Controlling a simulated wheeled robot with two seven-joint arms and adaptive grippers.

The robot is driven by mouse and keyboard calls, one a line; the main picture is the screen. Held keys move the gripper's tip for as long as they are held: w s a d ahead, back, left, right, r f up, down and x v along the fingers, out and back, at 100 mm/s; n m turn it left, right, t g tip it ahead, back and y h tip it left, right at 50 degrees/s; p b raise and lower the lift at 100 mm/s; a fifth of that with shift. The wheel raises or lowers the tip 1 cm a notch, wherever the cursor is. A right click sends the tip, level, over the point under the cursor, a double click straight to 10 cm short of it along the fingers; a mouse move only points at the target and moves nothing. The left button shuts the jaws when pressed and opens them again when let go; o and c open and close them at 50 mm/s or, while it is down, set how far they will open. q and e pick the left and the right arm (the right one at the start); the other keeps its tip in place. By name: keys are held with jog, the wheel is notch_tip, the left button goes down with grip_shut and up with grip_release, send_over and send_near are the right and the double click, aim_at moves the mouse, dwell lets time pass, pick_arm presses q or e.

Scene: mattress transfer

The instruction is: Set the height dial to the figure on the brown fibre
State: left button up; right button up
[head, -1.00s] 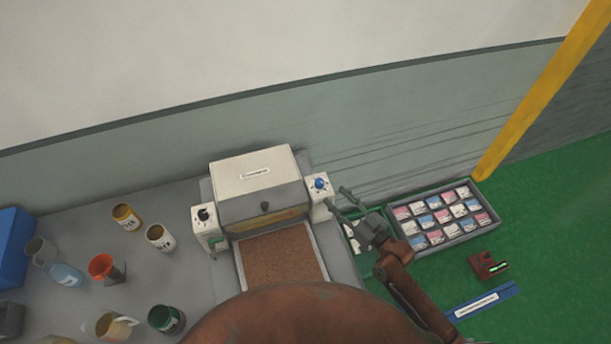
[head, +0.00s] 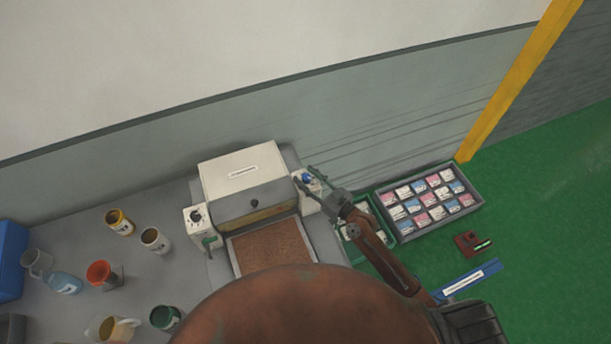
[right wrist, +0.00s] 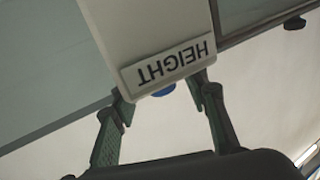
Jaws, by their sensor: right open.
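The height dial is a blue knob (head: 307,178) on the white housing at the machine's right side. In the right wrist view a sliver of the blue knob (right wrist: 164,91) shows behind a plate (right wrist: 168,67) reading HEIGHT, upside down. My right gripper (head: 307,180) is open at the knob, one finger to each side; its fingers also flank the knob in the wrist view (right wrist: 161,97). I cannot tell whether they touch it. The brown fibre (head: 270,248) lies in the machine's front bed; no figure on it is readable. The dial's setting is hidden. My left gripper is out of view.
A black knob (head: 196,216) sits on the machine's left side. Jars and jugs, such as an orange-red vessel (head: 99,272), stand on the grey table at left. A grey tray (head: 397,229) of small packets lies right of my right arm.

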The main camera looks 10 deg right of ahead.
jog(key=shift+w+a, duration=0.1)
jog(key=shift+c, duration=0.5)
grip_shut()
jog(key=shift+r+m+t+h+p, duration=0.1)
jog(key=shift+m+t+h+p, duration=0.25)
jog(key=shift+p, duration=0.65)
jog(key=shift+o, duration=0.5)
grip_release()
